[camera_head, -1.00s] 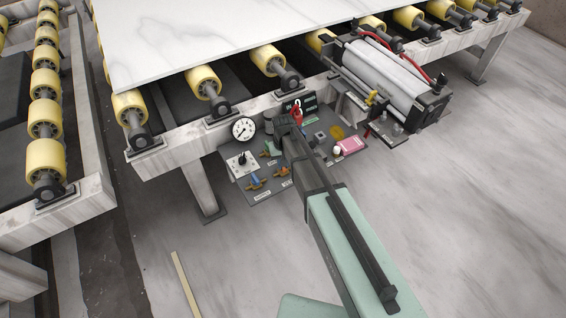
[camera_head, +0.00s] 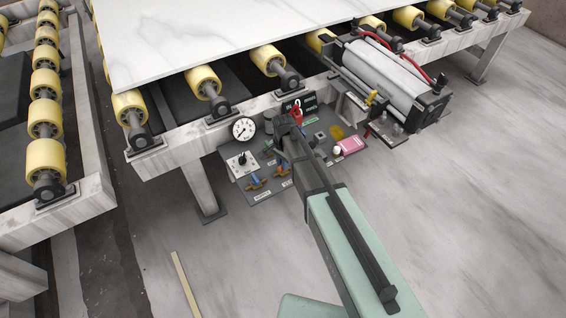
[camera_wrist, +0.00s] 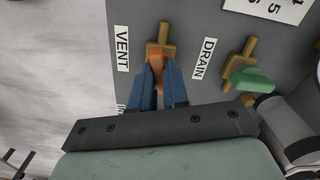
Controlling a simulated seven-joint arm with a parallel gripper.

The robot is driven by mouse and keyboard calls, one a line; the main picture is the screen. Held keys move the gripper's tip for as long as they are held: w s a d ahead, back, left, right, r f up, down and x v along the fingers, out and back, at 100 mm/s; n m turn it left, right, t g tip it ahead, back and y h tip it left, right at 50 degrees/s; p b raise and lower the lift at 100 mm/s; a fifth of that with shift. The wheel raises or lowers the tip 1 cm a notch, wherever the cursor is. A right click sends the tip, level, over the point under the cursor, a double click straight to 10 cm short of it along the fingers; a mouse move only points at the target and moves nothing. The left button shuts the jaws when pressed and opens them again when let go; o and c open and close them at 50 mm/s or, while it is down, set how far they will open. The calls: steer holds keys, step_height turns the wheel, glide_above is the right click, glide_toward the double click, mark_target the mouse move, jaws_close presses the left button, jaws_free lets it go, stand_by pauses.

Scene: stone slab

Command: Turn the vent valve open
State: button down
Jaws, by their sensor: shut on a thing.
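The vent valve shows in the wrist view beside the VENT label (camera_wrist: 122,48). It has a brass body (camera_wrist: 163,46) and an orange handle (camera_wrist: 157,72). My gripper (camera_wrist: 159,70) has its two blue fingers shut on the orange handle, one on each side. The handle points from the brass body back between the fingers, and its lower part is hidden there.
The drain valve with its green handle (camera_wrist: 254,82) is close on the right in the wrist view, beside the DRAIN label (camera_wrist: 204,58). The slab (camera_head: 215,35) lies on rollers above.

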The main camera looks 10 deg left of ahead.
steer(key=shift+m, duration=1.7)
steer(key=c, duration=1.1)
jaws_free()
step_height(320, 180, up, 14)
steer(key=shift+f, duration=0.1)
